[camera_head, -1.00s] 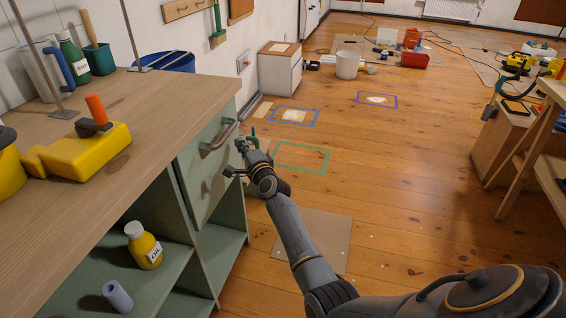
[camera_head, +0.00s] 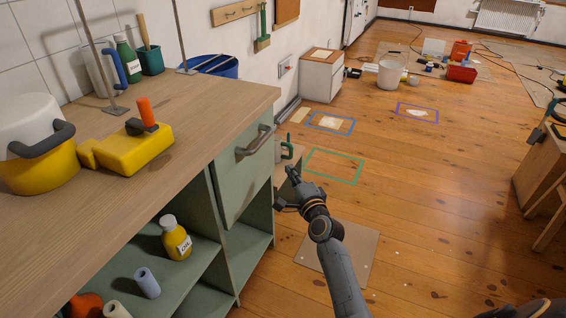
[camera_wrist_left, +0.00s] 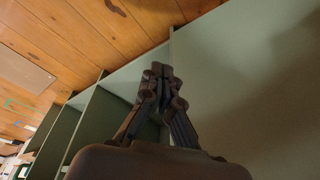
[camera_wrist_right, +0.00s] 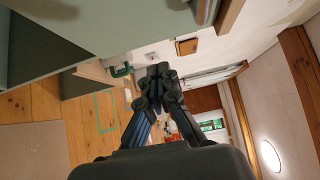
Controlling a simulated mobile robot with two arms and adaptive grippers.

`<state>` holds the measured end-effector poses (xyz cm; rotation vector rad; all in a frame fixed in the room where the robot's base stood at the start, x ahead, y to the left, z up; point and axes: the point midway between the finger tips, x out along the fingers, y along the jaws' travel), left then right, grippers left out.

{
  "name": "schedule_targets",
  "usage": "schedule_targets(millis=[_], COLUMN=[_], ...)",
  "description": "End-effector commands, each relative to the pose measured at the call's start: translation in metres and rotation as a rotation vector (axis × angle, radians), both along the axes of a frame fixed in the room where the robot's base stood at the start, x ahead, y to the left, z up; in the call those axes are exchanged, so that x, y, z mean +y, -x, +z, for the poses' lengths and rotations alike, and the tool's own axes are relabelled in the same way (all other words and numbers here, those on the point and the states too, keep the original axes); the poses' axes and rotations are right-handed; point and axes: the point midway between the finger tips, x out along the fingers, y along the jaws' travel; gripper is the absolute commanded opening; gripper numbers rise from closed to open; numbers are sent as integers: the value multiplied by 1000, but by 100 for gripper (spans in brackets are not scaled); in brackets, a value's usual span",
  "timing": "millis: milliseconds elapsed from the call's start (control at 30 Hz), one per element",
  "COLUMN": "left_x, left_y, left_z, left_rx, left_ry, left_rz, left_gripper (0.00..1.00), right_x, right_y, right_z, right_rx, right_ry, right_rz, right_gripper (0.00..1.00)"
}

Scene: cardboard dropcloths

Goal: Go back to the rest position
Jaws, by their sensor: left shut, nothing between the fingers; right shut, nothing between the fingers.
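My right gripper (camera_head: 292,180) is in the head view, just right of the green cabinet's drawer front, apart from the drawer handle (camera_head: 254,140). It is shut and empty; in the right wrist view its fingertips (camera_wrist_right: 158,72) are together. My left gripper is outside the head view. In the left wrist view its fingertips (camera_wrist_left: 161,72) are together with nothing between them, near a plain grey-green panel (camera_wrist_left: 250,80).
An oil bottle (camera_head: 175,240) stands on the shelf below. Wooden floor (camera_head: 430,200) to the right is mostly clear, with a cardboard sheet (camera_head: 350,250).

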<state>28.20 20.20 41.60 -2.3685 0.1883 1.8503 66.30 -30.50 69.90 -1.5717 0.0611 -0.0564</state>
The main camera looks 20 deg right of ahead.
Motion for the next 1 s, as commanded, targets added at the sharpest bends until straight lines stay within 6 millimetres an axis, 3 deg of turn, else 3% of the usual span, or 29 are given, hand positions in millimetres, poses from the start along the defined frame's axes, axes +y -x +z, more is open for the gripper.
schedule_targets(millis=[233,367,467,600,700,800,1000], left_x=[0,0,0,0,0,0,0], left_y=[0,0,0,0,0,0,0], left_z=[-2,-2,-2,-2,-2,-2,-2], left_rx=[0,1,1,1,1,1,1], left_ry=[0,0,0,0,0,0,0], left_rz=[0,0,0,0,0,0,0], left_gripper=[0,0,0,0,0,0,0], right_x=[6,32,60,92,104,108,108], right_y=[6,29,67,140,196,246,329], right_z=[-8,-48,-100,-173,-214,-242,-273], right_rx=[24,148,302,522,656,759,910], right_ry=[32,206,426,746,937,1085,1297], right_rz=[19,121,262,497,664,807,1046], right_gripper=[0,0,0,0,0,0,0])
